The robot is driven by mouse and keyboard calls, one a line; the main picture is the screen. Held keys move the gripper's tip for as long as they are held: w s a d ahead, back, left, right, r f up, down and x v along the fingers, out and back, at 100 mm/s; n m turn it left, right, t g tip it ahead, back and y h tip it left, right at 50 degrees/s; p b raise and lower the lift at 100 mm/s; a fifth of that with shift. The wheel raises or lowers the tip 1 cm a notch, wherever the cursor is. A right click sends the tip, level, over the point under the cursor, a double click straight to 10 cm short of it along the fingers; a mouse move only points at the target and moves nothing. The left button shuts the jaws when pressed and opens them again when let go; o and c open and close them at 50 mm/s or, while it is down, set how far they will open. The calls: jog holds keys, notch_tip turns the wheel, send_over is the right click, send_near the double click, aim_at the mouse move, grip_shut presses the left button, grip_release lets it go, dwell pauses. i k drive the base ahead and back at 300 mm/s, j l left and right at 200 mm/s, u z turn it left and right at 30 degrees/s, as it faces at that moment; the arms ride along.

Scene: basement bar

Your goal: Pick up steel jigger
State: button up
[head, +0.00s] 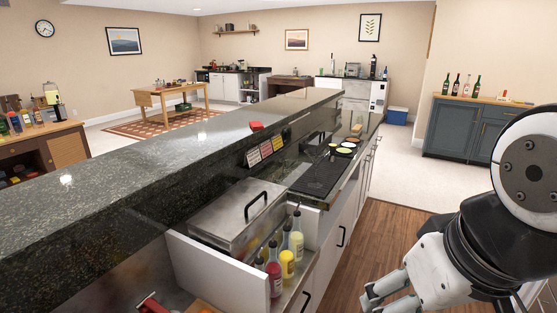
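I cannot make out a steel jigger for certain in the head view. Small items stand around the black bar mat (322,176) on the lower counter, too small to identify. My gripper (377,299) is at the lower right, over the wood floor and to the right of the counter fronts. Its two pale fingers look apart, with nothing visible between them.
A raised dark granite bar top (150,160) runs diagonally across the view. Below it are a steel lidded bin (240,212) and a rack of sauce and syrup bottles (287,262). A green-grey cabinet (466,128) stands at right. The wood floor (392,225) is clear.

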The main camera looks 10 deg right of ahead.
aim_at(332, 147)
jog(key=i+l+z, duration=0.15)
jog(key=i+l, duration=0.15)
jog(key=i, duration=0.2)
jog(key=i+l+z, duration=0.1)
jog(key=i, duration=0.4)
jog(key=i+l+z, duration=0.15)
jog(key=i+l, duration=0.15)
jog(key=i, duration=0.2)
jog(key=i+l+z, duration=0.15)
jog(key=i, duration=0.35)
